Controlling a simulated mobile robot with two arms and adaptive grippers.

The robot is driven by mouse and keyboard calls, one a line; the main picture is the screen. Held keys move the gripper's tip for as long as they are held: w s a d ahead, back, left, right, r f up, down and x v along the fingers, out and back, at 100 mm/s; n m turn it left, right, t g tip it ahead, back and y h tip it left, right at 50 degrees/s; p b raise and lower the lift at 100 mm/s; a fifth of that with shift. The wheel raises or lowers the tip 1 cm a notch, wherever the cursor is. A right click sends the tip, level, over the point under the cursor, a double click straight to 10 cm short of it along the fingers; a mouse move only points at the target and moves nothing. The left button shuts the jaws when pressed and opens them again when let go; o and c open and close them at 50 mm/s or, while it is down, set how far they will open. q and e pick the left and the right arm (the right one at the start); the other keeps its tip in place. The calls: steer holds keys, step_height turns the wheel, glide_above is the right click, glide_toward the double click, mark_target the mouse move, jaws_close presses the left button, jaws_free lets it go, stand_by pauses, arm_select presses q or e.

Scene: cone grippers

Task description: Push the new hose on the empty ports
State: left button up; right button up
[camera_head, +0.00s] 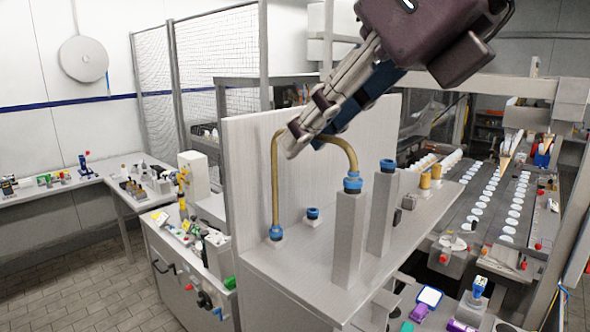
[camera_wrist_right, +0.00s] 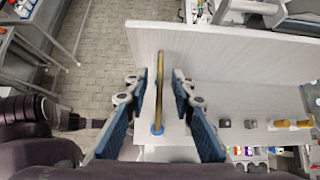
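A tan, arched hose (camera_head: 275,185) stands on the light grey board. Its left leg comes down at a blue-collared low port (camera_head: 276,232). Its right leg comes down at a blue-collared port (camera_head: 352,184) on top of a tall grey post. Whether the ends are fully seated I cannot tell. Another blue low port (camera_head: 313,213) and a blue port on a second tall post (camera_head: 388,165) are empty. My right gripper (camera_head: 306,142) is at the arch's top and hides part of it. In the right wrist view its fingers are open, with the hose (camera_wrist_right: 158,90) between them. My left gripper is not in view.
A grey upright panel (camera_head: 243,165) stands close behind the hose. Several short tan pegs (camera_head: 425,180) and grey fittings stand right of the posts. A conveyor with white discs (camera_head: 480,210) lies beyond. Workbenches with small objects are at the left.

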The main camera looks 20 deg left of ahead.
jaws_close()
steer(key=shift+r, duration=0.15)
steer(key=shift+r+p, duration=1.15)
steer(key=shift+r, duration=1.25)
